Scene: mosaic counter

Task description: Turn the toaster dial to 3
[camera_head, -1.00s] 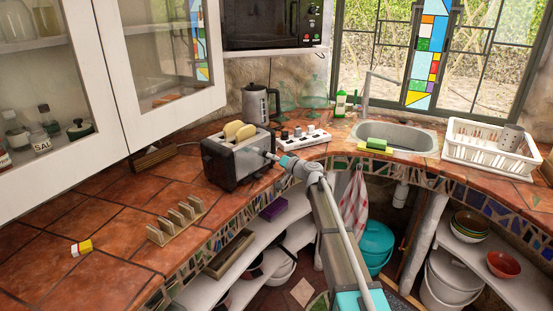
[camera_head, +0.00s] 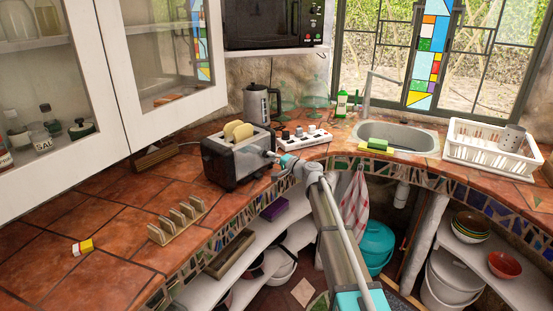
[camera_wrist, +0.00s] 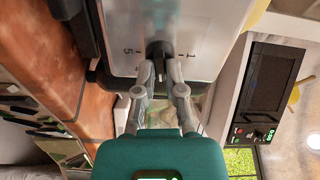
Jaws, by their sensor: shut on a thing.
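The toaster (camera_head: 222,165) stands on the tiled counter, dark with a silver side and two bread slices (camera_head: 238,131) in its top. In the wrist view its silver face (camera_wrist: 180,25) appears turned sideways. The black dial (camera_wrist: 159,49) sits on that face, with the marks 5 and 1 readable on either side of it. My gripper (camera_wrist: 161,72) is shut on the dial, one finger on each side. In the head view my gripper (camera_head: 273,157) reaches the toaster's right end and hides the dial. The dial's exact setting cannot be read.
A white power strip (camera_head: 303,138) with plugs lies just right of the toaster, and a kettle (camera_head: 260,104) stands behind it. A wooden toast rack (camera_head: 176,222) and a small yellow-and-red box (camera_head: 82,247) are on the counter at left.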

